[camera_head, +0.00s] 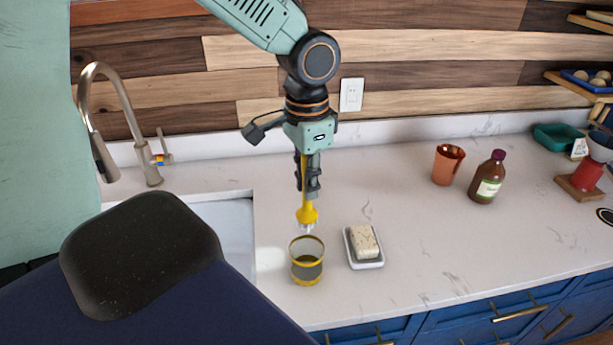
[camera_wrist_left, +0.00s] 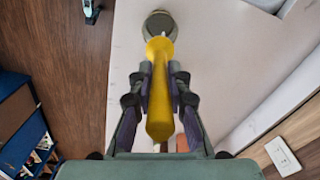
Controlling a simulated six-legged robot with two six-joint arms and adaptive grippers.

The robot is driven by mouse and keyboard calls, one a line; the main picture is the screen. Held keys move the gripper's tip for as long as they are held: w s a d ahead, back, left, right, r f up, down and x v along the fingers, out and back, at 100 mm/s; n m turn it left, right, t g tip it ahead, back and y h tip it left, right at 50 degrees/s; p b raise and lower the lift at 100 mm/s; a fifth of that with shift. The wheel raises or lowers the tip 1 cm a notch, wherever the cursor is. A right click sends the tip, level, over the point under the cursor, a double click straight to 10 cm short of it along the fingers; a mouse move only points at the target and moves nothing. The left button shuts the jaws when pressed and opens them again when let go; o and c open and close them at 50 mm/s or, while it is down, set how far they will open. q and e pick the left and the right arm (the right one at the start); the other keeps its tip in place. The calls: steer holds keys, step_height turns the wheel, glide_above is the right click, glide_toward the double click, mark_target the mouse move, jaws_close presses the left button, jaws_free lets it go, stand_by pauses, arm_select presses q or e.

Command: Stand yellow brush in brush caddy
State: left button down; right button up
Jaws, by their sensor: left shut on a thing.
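The yellow brush (camera_head: 307,213) hangs upright with its bristle head down, held by my left gripper (camera_head: 308,188). The gripper is shut on the brush handle. In the left wrist view the yellow brush (camera_wrist_left: 160,100) runs between the fingers of my left gripper (camera_wrist_left: 160,85). In the left wrist view the caddy (camera_wrist_left: 159,22) shows partly behind the brush. My right gripper is not in view.
A bar of soap on a dish (camera_head: 366,262) sits close to the right of the caddy. The sink (camera_head: 225,240) and faucet (camera_head: 110,110) are to the left. A copper cup (camera_head: 447,165) and brown bottle (camera_head: 488,180) stand farther right. The counter between is clear.

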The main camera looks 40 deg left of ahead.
mark_target(306, 213)
arm_select(q)
steer(key=shift+d+f+b, duration=0.1)
steer(key=shift+f+b, duration=0.4)
steer(key=shift+f, duration=0.15)
steer(key=shift+s+f+b, duration=0.15)
steer(key=shift+f+b, duration=0.7)
step_height(306, 213, down, 3)
steer(key=b, duration=0.2)
steer(key=shift+b, duration=0.35)
steer(key=shift+f+b, duration=0.5)
steer(key=shift+f, duration=0.25)
steer(key=shift+f+b, duration=1.65)
steer(key=shift+f, duration=1.05)
steer(key=c, duration=1.5)
jaws_free()
steer(key=o, duration=0.3)
